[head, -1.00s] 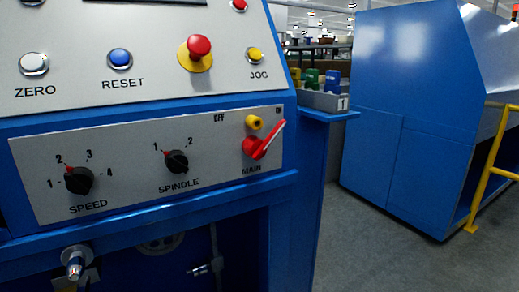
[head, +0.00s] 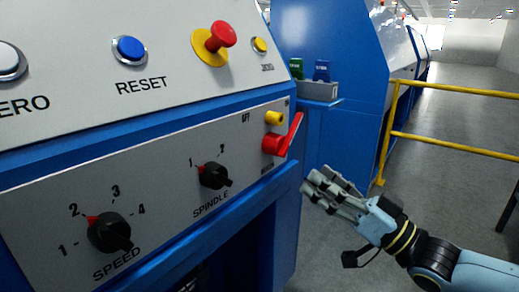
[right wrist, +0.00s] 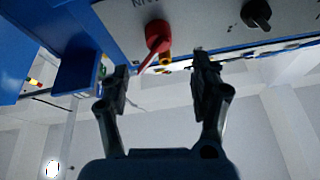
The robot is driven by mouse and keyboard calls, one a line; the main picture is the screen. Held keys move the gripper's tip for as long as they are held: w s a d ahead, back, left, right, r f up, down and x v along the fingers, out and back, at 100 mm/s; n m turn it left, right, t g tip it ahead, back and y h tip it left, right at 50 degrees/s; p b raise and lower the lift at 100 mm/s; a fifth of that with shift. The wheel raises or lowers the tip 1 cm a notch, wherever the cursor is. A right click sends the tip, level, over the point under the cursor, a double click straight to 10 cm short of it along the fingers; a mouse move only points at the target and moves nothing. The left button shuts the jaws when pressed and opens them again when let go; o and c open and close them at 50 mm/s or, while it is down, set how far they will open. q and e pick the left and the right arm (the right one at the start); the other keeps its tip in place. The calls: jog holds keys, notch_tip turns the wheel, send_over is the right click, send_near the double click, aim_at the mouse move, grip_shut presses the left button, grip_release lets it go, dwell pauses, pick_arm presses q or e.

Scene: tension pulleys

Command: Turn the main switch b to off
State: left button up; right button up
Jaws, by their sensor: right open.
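The main switch is a red rotary handle (head: 283,138) at the right end of the lower grey panel in the head view. Its lever slants up and right, toward the ON side. A yellow piece (head: 274,118) sits just above it. The red switch also shows in the right wrist view (right wrist: 155,38), with its lever lying between the fingers in the picture. My right gripper (head: 325,188) is open and empty, below and right of the switch, apart from it. Its fingers also show in the right wrist view (right wrist: 163,80). My left gripper is not in view.
The panel also carries the black SPINDLE knob (head: 213,176) and SPEED knob (head: 110,232). Above are the blue RESET button (head: 130,48) and a red mushroom button (head: 222,34). A yellow railing (head: 450,146) stands at right. A grey bin (head: 320,90) sits behind the panel.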

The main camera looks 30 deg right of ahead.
aim_at(286, 151)
jog(key=b+x, duration=0.1)
jog(key=x, duration=0.8)
jog(key=shift+d+f, duration=0.1)
jog(key=shift+w+a, duration=0.2)
jog(key=shift+w, duration=0.3)
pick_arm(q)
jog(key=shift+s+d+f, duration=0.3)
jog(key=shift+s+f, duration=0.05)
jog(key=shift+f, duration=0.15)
pick_arm(e)
grip_shut()
